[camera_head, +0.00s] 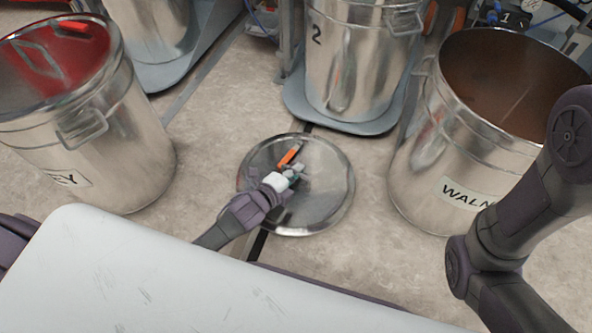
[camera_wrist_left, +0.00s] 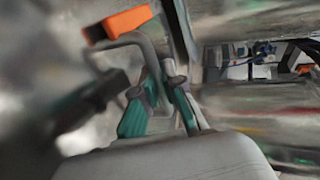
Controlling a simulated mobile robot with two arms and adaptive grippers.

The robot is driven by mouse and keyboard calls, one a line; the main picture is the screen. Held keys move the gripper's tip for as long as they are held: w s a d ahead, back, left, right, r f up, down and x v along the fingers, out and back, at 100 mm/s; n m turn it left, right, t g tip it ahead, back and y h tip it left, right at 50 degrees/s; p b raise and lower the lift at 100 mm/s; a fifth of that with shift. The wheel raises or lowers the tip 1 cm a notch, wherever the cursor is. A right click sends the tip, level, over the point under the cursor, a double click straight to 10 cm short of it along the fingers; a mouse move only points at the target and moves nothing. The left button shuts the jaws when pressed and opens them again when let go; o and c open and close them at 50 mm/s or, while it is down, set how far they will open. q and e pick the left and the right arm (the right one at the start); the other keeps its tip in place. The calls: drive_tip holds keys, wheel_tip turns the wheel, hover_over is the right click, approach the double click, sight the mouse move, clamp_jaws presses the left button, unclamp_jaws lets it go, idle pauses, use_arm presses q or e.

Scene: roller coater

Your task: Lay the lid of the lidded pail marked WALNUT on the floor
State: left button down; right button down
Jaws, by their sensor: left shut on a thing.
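The WALNUT pail (camera_head: 440,150) stands on the right, a shiny metal pail with a white label. It is open at the top and shows brown contents. A round metal lid (camera_head: 325,195) lies level in the middle of the head view, low over or on the floor; I cannot tell whether it touches. Its handle has an orange part (camera_head: 290,154), which also shows in the left wrist view (camera_wrist_left: 118,23). My left gripper (camera_head: 293,174) is shut on the lid's handle; its green-padded fingers (camera_wrist_left: 160,105) are around the bar. My right gripper is out of view.
An open pail with red contents (camera_head: 120,125) stands on the left, its label partly readable. A metal pail marked 2 (camera_head: 350,65) stands on a grey base (camera_head: 295,100) behind the lid. Another metal pail (camera_head: 155,30) is at the back left. Bare floor (camera_head: 215,125) lies between them.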

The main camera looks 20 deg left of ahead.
use_arm(q)
drive_tip(key=shift+f, duration=0.4)
drive_tip(key=c, duration=1.2)
unclamp_jaws()
drive_tip(key=shift+s+f, duration=0.1)
drive_tip(key=v, duration=1.2)
